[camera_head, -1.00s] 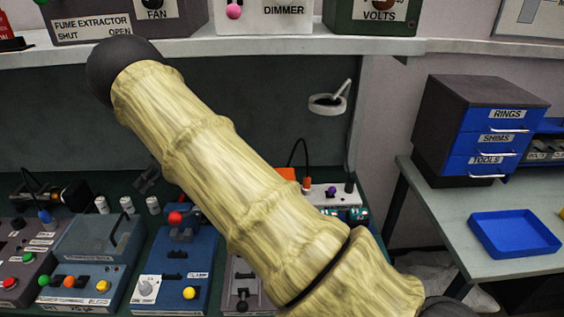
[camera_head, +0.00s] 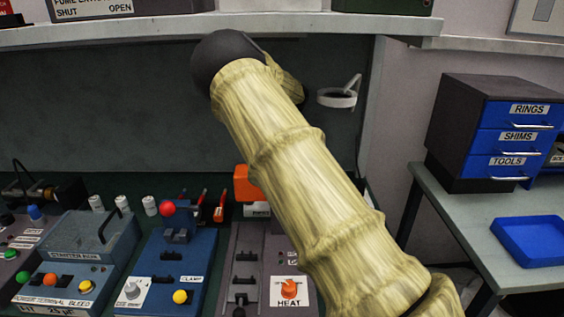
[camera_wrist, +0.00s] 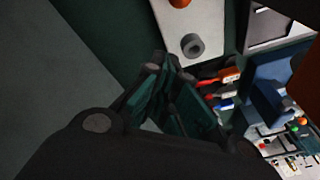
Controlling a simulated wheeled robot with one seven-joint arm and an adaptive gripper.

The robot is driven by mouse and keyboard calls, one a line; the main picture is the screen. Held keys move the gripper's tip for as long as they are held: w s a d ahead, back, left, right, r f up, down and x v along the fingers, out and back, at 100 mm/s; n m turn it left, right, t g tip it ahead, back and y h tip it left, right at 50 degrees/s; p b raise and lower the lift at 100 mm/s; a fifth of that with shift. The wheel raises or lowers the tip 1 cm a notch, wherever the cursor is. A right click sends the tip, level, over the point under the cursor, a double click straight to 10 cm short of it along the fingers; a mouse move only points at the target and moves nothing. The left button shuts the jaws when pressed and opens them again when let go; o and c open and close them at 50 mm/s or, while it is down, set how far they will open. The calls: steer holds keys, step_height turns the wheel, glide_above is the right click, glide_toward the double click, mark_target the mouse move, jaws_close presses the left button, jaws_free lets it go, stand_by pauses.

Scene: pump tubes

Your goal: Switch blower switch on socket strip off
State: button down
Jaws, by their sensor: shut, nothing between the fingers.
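The socket strip and its blower switch cannot be made out in the head view now. My arm covers the bench area to the right of an orange block (camera_head: 246,184). In the wrist view a pale panel (camera_wrist: 205,20) with a grey round part (camera_wrist: 191,45) and an orange piece lies beyond the fingers. I cannot tell whether it is the socket strip. My gripper (camera_wrist: 168,67) shows in the wrist view with its fingers together and nothing between them. Its tips are near the panel's lower left edge; contact cannot be told. The head view hides the gripper behind the arm.
Red-handled tools (camera_head: 220,206) stand beside a blue clamp unit (camera_head: 168,268). A heat unit (camera_head: 290,292) and a grey starter box (camera_head: 88,245) are also on the bench. A shelf (camera_head: 300,27) runs above. A drawer cabinet (camera_head: 455,130) and blue tray (camera_head: 541,241) are at right.

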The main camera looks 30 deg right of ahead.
steer(key=f, duration=0.2)
steer(key=s+f+p, duration=0.1)
steer(key=f, duration=0.2)
steer(key=s+f+p, duration=0.1)
steer(key=f, duration=0.1)
steer(key=shift+s+a+f, duration=0.15)
steer(key=shift+a+f, duration=0.1)
steer(key=shift+f, duration=0.1)
steer(key=shift+d, duration=0.1)
steer(key=shift+s+a+r+t+h+p, duration=0.25)
steer(key=shift+s+r+t+h+p, duration=0.15)
steer(key=shift+s+t+p, duration=0.2)
stand_by(0.4)
